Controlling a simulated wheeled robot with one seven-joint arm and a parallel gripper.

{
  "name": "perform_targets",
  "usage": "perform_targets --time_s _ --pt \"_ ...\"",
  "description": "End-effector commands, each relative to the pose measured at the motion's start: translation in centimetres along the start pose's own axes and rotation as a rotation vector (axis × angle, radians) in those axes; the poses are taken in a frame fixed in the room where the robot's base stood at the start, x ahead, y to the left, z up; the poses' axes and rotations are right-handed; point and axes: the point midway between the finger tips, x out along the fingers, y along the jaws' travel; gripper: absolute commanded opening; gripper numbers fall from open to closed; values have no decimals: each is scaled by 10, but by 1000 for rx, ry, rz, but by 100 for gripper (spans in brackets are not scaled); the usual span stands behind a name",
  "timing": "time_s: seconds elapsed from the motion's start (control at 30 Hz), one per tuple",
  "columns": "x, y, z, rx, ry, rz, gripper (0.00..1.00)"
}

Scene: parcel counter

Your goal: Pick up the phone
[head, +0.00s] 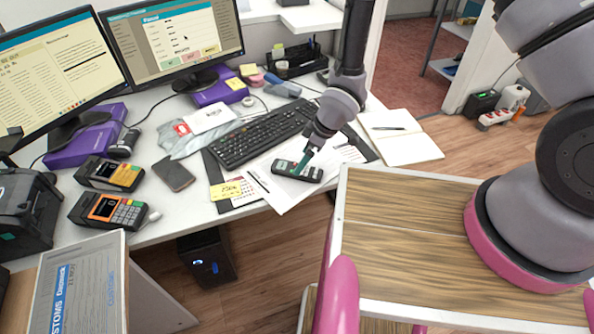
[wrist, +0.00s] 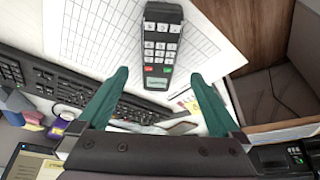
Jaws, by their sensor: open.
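A dark cordless phone handset (head: 284,168) with a keypad lies on a printed sheet near the counter's front edge. In the wrist view the handset (wrist: 162,42) is seen from above, with its screen end toward my gripper. My gripper (head: 303,163) is over the handset in the head view and hides part of it. In the wrist view my gripper's (wrist: 160,74) two teal fingers are open, with the handset's screen end showing between the tips. I cannot tell how high the fingers are above it. A flat dark smartphone (head: 174,173) lies farther left on the counter.
A black keyboard (head: 262,134) lies just behind the handset. Two card terminals (head: 108,211) stand at the left. An open notebook (head: 408,146) lies to the right. A yellow note (head: 226,190) is left of the handset. A wooden-topped surface (head: 400,230) is in front.

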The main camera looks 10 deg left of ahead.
Motion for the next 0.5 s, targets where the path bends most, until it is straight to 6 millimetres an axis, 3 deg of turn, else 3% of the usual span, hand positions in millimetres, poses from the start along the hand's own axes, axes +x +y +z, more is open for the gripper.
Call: perform_targets --time_s 0.3,0.5 --pt "43 2 4 0 -2 -1 100" --pt "50 3 3 0 0 0 100"
